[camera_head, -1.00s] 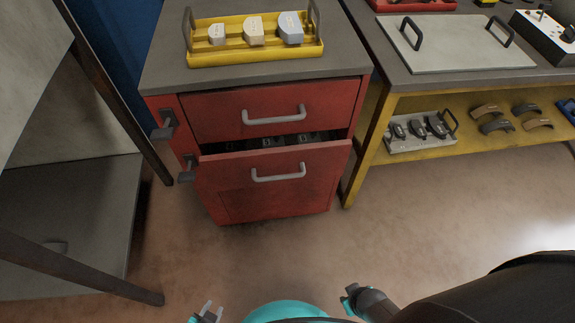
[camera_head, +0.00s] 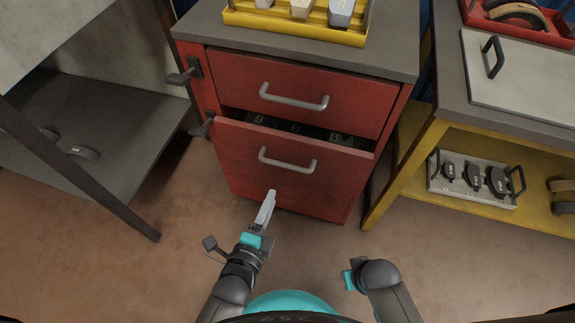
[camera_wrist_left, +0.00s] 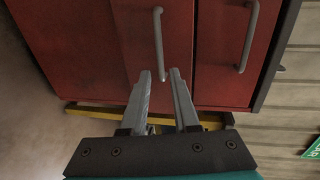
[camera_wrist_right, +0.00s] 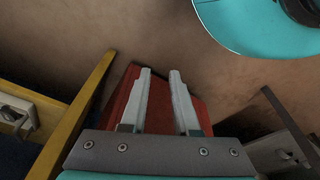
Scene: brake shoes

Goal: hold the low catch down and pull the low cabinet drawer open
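The low drawer (camera_head: 245,165) is the red lower front of the cabinet. It stands partly out, with a dark gap along its top edge and grey parts inside. Its grey handle (camera_head: 287,163) also shows in the left wrist view (camera_wrist_left: 159,45). The low catch (camera_head: 203,127) is a dark lever on the cabinet's left front edge; no gripper touches it. My left gripper (camera_head: 268,197) is open and empty, below and in front of the low handle, its fingers pointing at it. My right gripper (camera_wrist_right: 160,72) is open and empty, low in front of the cabinet.
An upper drawer (camera_head: 240,75) is shut, with another catch (camera_head: 188,74) beside it. A yellow tray (camera_head: 290,29) of blocks is on top. A yellow-framed bench (camera_head: 405,165) stands right, a grey shelf unit (camera_head: 130,125) left. Floor in front is clear.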

